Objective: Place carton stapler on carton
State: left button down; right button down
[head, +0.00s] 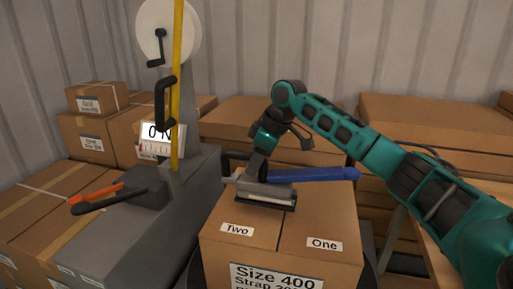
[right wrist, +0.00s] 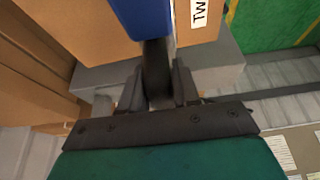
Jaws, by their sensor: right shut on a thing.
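The carton (head: 283,254) is a brown box labelled Two, One and Size 400. The carton stapler (head: 266,194), with a grey metal body, dark base and long blue handle (head: 318,174), is over the carton's top near its middle. Its base looks level and close to or touching the top; I cannot tell which. My right gripper (head: 259,171) is shut on the stapler, coming down from above. In the right wrist view its fingers (right wrist: 157,92) close on a dark part of the stapler, next to the blue handle (right wrist: 143,14). My left gripper is not in view.
A grey machine with a white reel (head: 168,30), a yellow strap (head: 177,80) and a gauge stands left of the carton. An orange-and-black tool (head: 108,196) lies on the left. Stacked boxes (head: 88,143) fill the left and back.

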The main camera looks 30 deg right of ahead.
aim_at(256, 179)
jog(key=shift+f, duration=2.1)
jog(key=shift+w, duration=0.1)
jog(key=c, duration=1.2)
grip_release()
jog(key=shift+f, duration=0.25)
jog(key=o, duration=0.4)
jog(key=v, duration=1.2)
jog(key=shift+r+p, duration=0.15)
jog(key=shift+p, duration=0.2)
